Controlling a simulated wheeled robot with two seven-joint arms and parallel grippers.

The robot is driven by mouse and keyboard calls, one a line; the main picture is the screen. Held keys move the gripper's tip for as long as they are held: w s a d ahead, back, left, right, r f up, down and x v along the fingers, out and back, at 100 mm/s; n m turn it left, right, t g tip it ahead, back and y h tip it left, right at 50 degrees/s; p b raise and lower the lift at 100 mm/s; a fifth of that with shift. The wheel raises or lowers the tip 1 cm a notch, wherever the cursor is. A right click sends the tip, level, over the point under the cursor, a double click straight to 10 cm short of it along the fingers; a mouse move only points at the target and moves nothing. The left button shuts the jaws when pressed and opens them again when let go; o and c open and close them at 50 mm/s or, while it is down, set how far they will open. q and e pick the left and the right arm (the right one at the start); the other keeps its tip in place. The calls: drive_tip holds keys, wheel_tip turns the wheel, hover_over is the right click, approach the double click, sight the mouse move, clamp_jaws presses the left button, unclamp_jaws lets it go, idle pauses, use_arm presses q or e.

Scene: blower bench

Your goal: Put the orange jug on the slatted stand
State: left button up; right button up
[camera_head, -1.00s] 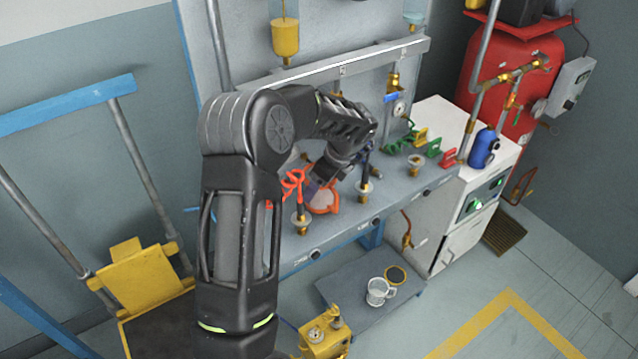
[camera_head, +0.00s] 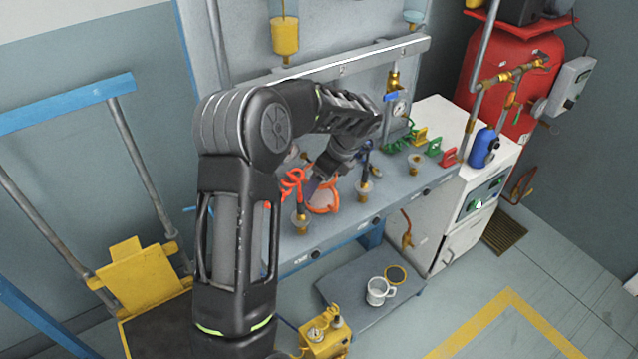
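The orange jug (camera_head: 324,198) is on the grey bench, near its front edge, with its pale inside partly showing. My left gripper (camera_head: 314,187) reaches down over it from above. Its fingertips are at the jug's left side and upper rim and partly hide it. The fingers are small and overlap the jug, so I cannot tell whether they are open or closed on it. A brown slatted piece (camera_head: 504,236), possibly the stand, lies low on the floor to the right of the white cabinet. My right gripper is not in view.
Burner-like fittings (camera_head: 363,187) and orange coiled pieces (camera_head: 291,183) stand close around the jug. Green and yellow pieces (camera_head: 420,137) sit farther right. A blue bottle (camera_head: 483,148) tops the white cabinet (camera_head: 452,245).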

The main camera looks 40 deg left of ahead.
use_arm(q)
drive_tip(key=v, duration=1)
